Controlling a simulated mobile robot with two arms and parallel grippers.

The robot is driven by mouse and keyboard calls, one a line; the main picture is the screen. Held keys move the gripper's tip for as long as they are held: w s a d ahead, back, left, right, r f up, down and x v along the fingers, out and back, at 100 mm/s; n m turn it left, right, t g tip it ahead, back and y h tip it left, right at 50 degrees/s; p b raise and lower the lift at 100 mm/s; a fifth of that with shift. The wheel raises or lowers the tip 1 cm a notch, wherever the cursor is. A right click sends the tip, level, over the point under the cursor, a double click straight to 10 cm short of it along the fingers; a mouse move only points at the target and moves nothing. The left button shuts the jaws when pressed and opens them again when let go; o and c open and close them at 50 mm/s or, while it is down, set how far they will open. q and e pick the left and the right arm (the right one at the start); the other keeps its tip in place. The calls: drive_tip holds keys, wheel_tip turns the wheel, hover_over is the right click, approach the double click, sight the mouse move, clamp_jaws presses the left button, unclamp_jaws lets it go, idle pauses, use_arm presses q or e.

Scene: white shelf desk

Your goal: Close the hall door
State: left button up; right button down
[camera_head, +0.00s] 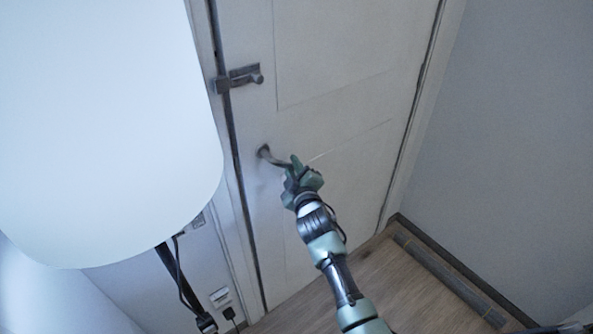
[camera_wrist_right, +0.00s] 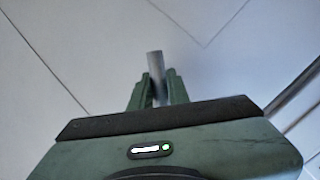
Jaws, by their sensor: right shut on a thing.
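The white hall door (camera_head: 340,120) stands in its frame in the head view, with a dark line along its left edge. I cannot tell whether it is fully flush. A metal lever handle (camera_head: 272,156) sticks out from its left side. My right gripper (camera_head: 295,166) is at the free end of this handle. In the right wrist view, the fingers of my right gripper (camera_wrist_right: 158,88) are shut around the handle (camera_wrist_right: 155,66), whose end shows beyond them. My left gripper is not in view.
A metal bolt (camera_head: 240,78) sits on the door above the handle. A large white lampshade (camera_head: 100,120) fills the left. A wall socket (camera_head: 221,297) with a plug is low beside the door. Wooden floor (camera_head: 370,275) lies below, with a grey wall (camera_head: 520,140) at right.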

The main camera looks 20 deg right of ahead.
drive_tip(key=shift+w+a, duration=0.2)
drive_tip(key=shift+w, duration=0.05)
drive_tip(key=c, duration=1.3)
unclamp_jaws()
drive_tip(key=shift+c, duration=0.2)
drive_tip(key=shift+s, duration=0.1)
drive_tip(key=s, duration=0.7)
drive_tip(key=shift+s+a+r, duration=0.2)
drive_tip(key=shift+s+r, duration=0.1)
drive_tip(key=shift+r, duration=0.1)
